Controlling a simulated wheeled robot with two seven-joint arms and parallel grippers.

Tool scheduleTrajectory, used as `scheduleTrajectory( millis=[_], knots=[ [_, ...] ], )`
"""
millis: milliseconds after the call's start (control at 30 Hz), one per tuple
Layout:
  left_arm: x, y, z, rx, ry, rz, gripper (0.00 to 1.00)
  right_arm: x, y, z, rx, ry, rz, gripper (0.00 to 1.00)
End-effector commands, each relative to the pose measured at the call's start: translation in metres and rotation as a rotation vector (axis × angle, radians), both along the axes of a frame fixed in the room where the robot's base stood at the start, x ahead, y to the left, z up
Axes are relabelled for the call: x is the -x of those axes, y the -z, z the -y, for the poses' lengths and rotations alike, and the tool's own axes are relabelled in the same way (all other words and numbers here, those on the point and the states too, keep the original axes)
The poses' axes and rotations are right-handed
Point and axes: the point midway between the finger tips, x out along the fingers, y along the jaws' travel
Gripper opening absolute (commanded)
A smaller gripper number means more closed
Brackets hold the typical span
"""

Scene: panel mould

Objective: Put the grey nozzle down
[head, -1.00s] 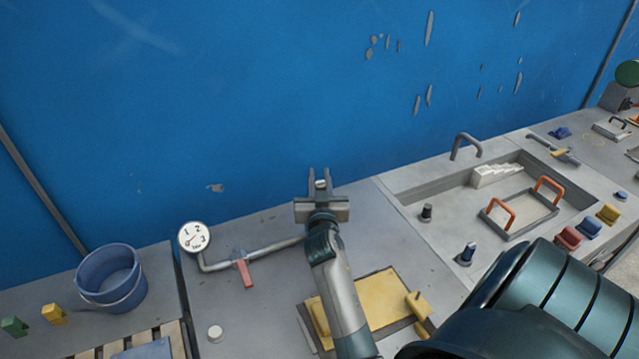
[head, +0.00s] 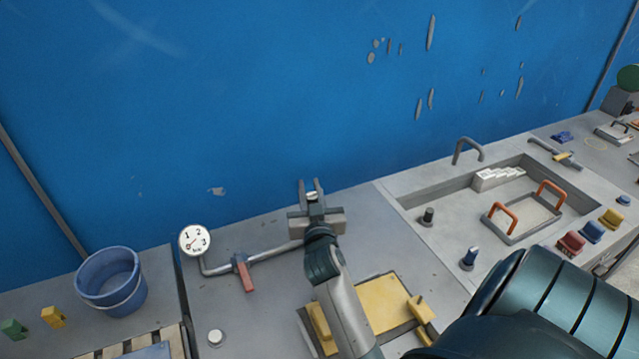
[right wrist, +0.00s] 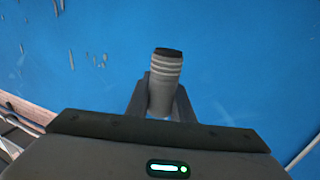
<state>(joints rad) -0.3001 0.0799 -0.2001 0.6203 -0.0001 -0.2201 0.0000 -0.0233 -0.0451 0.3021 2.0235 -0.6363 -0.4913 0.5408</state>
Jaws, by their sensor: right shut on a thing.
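My right gripper (head: 313,190) is shut on the grey nozzle (right wrist: 165,82), which is ribbed and has a dark end. In the right wrist view the nozzle stands out between the two fingers against the blue wall. In the head view only a small light part of it shows between the fingertips. The gripper appears above the back of the grey bench (head: 255,310), in front of the blue wall; its height over the bench is hard to tell. My left gripper is not in view.
A pipe with a pressure gauge (head: 195,241) and red lever (head: 243,274) runs left of the gripper. A yellow panel (head: 385,303) lies below my forearm. A sink-like recess (head: 450,185) is at right, a blue bucket (head: 110,280) at left.

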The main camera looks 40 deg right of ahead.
Motion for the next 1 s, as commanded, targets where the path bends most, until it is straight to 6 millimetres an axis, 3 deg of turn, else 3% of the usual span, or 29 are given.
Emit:
scheduleTrajectory(
  millis=[33,400,600,800,1000],
  knots=[
    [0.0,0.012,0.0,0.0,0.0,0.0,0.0,0.006,0.01,-0.016,0.003,-0.036,-0.002,0.0],
    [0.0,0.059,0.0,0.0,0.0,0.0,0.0,0.067,0.039,-0.158,0.0,-0.353,-0.003,0.0],
    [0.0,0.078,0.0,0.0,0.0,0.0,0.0,0.107,0.046,-0.22,-0.001,-0.498,-0.001,0.0],
    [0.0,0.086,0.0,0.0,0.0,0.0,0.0,0.131,0.046,-0.251,0.0,-0.574,0.0,0.0],
    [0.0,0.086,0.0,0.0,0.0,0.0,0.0,0.136,0.044,-0.258,0.0,-0.59,0.001,0.0]
  ],
)
